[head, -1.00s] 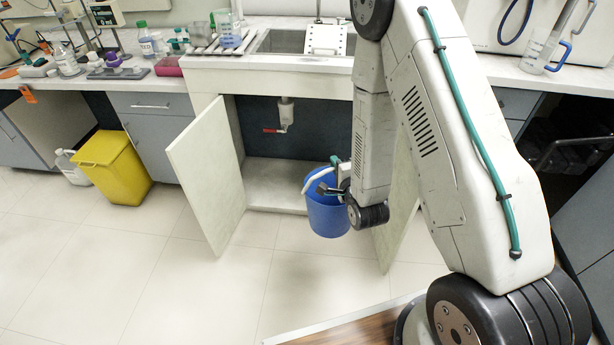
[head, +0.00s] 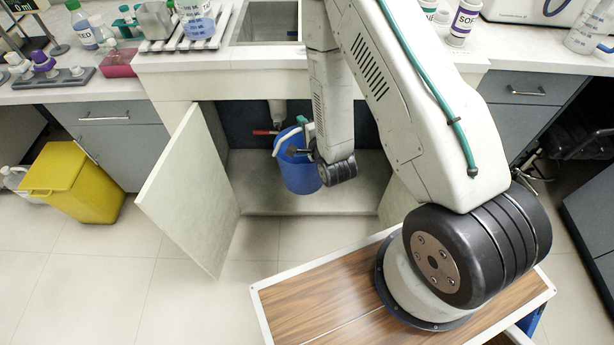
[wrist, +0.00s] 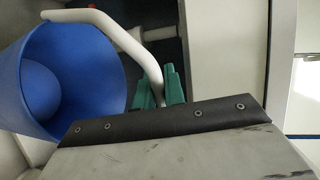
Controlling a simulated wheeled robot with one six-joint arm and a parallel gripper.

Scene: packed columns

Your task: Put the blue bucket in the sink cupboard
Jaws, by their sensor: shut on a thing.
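The blue bucket (head: 299,172) hangs upright from my gripper at the sink cupboard's open front, over the cupboard floor (head: 262,192). I cannot tell whether its base touches the floor. My gripper (head: 303,150) is shut on the bucket's white handle; in the wrist view its green fingers (wrist: 160,88) close around the handle's end. The bucket (wrist: 100,75) fills the left of the wrist view, with a rounded blue shape inside. The cupboard's left door (head: 188,190) stands wide open. The right door (head: 394,205) is open too, mostly hidden behind my arm.
A drain pipe with a red-handled valve (head: 265,132) hangs inside the cupboard, just behind and left of the bucket. A yellow bin (head: 75,183) stands left of the open door. The floor before the cupboard is clear.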

